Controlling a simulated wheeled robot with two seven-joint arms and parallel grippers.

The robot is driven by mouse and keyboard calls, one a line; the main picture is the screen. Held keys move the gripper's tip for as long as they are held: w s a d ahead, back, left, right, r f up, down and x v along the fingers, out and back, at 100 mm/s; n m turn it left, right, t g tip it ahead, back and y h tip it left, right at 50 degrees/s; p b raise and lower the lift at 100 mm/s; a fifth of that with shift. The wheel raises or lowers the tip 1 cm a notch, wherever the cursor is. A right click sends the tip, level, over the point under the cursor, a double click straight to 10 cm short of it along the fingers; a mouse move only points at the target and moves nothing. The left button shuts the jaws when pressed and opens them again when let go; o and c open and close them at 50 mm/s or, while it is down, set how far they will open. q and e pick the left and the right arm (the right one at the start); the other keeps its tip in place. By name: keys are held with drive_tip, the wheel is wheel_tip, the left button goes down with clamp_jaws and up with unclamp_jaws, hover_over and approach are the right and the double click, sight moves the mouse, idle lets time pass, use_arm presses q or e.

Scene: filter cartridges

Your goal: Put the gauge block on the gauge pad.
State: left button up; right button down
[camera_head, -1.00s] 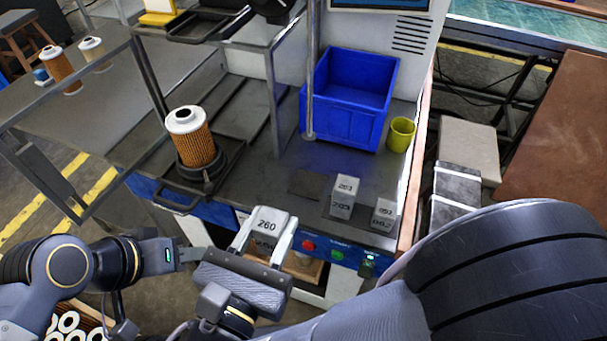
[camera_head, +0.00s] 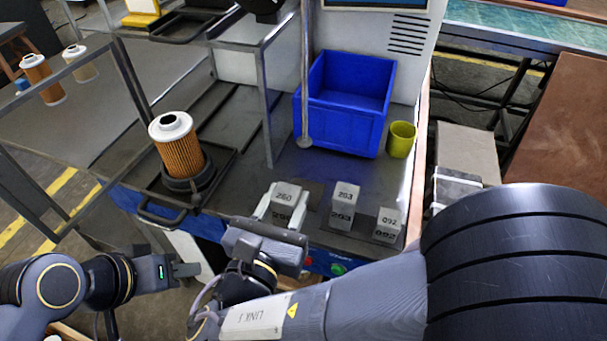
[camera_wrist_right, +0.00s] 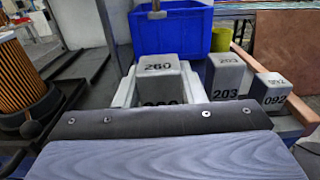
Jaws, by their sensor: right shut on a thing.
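My right gripper (camera_head: 281,210) is shut on a light grey block marked 260 (camera_head: 286,196), with a pale finger on each side. The same block (camera_wrist_right: 160,82) fills the middle of the right wrist view. It is held upright over the near part of the bench, just left of the other blocks. A dark flat pad (camera_head: 314,190) lies right behind it and is partly hidden by it. I cannot tell whether the block touches the pad. My left gripper (camera_head: 187,270) is low at the left, in front of the bench and away from the blocks; its fingers are unclear.
Blocks marked 203 (camera_head: 343,206) and 092 (camera_head: 388,226) stand close on the right. A blue bin (camera_head: 342,128) and a yellow-green cup (camera_head: 401,139) are behind. A filter cartridge (camera_head: 180,152) stands on a dark holder at the left. A metal post (camera_head: 305,75) rises behind the pad.

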drive_tip(key=x, duration=0.8)
drive_tip(key=shift+w+d, duration=0.1)
drive_tip(key=shift+w, duration=0.3)
drive_tip(key=shift+w+f, duration=0.15)
drive_tip(key=shift+f+b, duration=0.75)
drive_tip(key=shift+f, duration=0.85)
drive_tip(key=shift+f, duration=0.1)
drive_tip(key=shift+f, duration=0.15)
drive_tip(key=c, duration=0.9)
unclamp_jaws()
